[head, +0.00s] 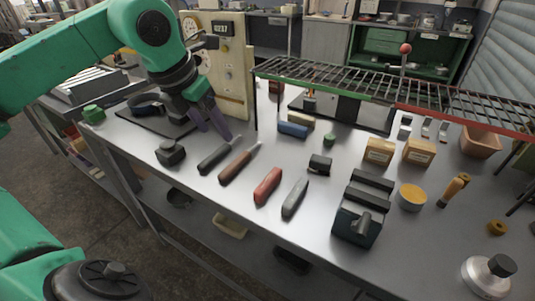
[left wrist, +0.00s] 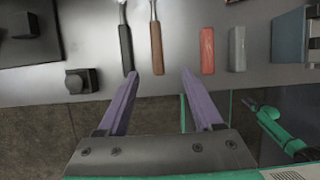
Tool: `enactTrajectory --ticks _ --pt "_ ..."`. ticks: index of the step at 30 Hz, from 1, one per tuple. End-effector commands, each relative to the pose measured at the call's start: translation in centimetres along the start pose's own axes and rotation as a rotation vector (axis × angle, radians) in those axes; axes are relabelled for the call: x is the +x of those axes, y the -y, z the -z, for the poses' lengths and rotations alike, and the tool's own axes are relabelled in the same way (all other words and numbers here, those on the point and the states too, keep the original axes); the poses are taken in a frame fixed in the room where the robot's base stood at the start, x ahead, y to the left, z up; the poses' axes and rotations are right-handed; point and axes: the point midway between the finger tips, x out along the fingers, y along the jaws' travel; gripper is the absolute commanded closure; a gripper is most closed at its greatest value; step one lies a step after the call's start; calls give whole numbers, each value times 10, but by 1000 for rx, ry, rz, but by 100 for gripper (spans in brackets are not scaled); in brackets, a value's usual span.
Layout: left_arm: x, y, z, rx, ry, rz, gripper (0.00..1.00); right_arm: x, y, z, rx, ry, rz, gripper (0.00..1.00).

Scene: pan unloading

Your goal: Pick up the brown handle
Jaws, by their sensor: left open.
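The brown handle (head: 237,165) lies on the grey metal table, between a black handle (head: 214,153) and a red handle (head: 268,187). In the left wrist view the brown handle (left wrist: 157,48) points toward the space between my fingers, its lower end nearer the left finger. My left gripper (head: 212,132) is open and empty, with purple fingers. In the head view it is beyond and to the left of the brown handle, near the black handle; it looks to be above the table. In the left wrist view the open fingertips (left wrist: 160,72) show.
A grey handle (head: 295,198) lies right of the red one. A small dark block (head: 171,153) sits near the table's front edge on the left. A vise (head: 362,215) stands to the right. A wire rack (head: 345,82) spans the back of the table.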

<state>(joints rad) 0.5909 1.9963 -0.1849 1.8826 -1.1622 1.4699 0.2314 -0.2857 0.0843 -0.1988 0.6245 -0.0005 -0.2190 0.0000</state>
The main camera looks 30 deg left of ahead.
Motion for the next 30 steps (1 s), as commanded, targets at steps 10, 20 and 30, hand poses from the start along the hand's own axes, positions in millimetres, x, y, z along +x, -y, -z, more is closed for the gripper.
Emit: enactTrajectory --ticks 10,20,30 --pt "68 -1 2 4 -10 -10 32 -9 9 -22 3 37 13 50" --pt "120 -1 0 1 -9 -6 32 -29 8 -6 2 14 12 50" --pt "144 -2 1 2 -4 -11 32 -30 6 -6 1 15 9 50"
